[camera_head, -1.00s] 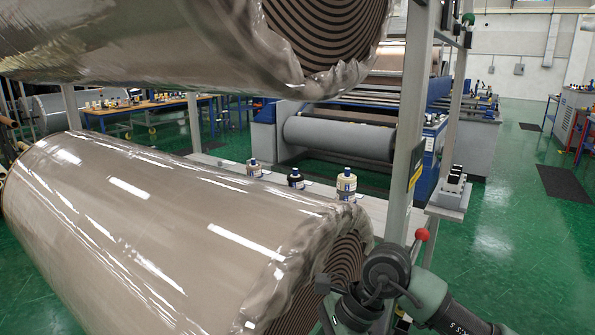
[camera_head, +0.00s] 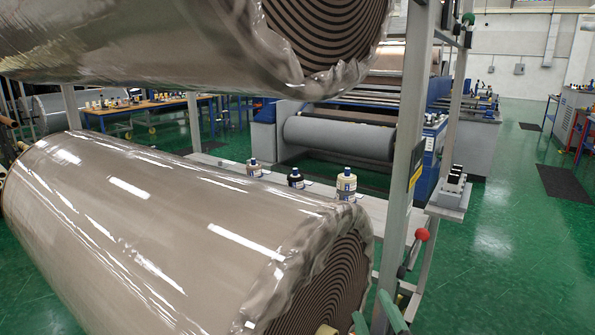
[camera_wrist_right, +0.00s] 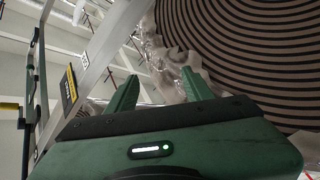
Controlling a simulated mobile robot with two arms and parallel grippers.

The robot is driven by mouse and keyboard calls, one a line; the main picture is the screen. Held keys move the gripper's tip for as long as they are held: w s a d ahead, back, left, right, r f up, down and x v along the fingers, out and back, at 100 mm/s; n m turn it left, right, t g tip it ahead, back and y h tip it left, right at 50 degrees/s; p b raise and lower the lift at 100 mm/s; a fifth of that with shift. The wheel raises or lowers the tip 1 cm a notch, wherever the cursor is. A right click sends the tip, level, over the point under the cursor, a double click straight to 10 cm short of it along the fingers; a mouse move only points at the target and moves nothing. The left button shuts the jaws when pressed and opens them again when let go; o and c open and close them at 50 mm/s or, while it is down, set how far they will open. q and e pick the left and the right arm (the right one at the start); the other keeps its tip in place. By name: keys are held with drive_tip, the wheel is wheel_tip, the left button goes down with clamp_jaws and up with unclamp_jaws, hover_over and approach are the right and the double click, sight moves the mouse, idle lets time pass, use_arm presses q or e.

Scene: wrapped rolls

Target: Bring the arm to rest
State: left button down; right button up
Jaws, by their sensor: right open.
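My right gripper (camera_head: 376,316) shows only as green fingertips at the bottom edge of the head view, in front of the end of the lower wrapped roll (camera_head: 150,225). The rest of that arm is out of the head view. In the right wrist view my gripper (camera_wrist_right: 158,85) has its two green fingers spread apart with nothing between them. The striped end of a roll (camera_wrist_right: 250,45) and its crumpled clear wrap lie beyond the fingers, to the right. My left gripper is not in view.
An upper wrapped roll (camera_head: 170,45) hangs above the lower one. A grey upright post (camera_head: 402,170) stands close to my right gripper, beside a red ball knob (camera_head: 422,234). Bottles (camera_head: 346,184) stand on a ledge behind.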

drive_tip(key=s+d+f+m+g+h, duration=0.1)
drive_tip(key=s+d+f+m+g, duration=0.3)
drive_tip(key=f, duration=0.4)
drive_tip(key=s+d+f+m+g+h, duration=0.2)
drive_tip(key=s+f+g, duration=0.1)
drive_tip(key=s+f, duration=0.4)
drive_tip(key=s+f+m+g+y, duration=0.1)
drive_tip(key=s+f+m+g, duration=0.2)
drive_tip(key=s+f+g, duration=0.75)
drive_tip(key=s+f+t+b, duration=0.1)
drive_tip(key=s+f+b, duration=0.15)
drive_tip(key=f, duration=1.25)
drive_tip(key=s+f+b, duration=0.1)
drive_tip(key=s+f, duration=0.3)
drive_tip(key=f, duration=1.1)
drive_tip(key=s+d+f+b, duration=0.1)
drive_tip(key=s+f, duration=0.7)
drive_tip(key=f, duration=0.1)
drive_tip(key=s+d+f+b, duration=0.1)
drive_tip(key=s+d+f, duration=0.1)
drive_tip(key=s+f, duration=0.6)
drive_tip(key=shift+s+d+f+g+b, duration=0.25)
drive_tip(key=shift+s+f+g+b, duration=0.1)
drive_tip(key=shift+s+f+g, duration=0.1)
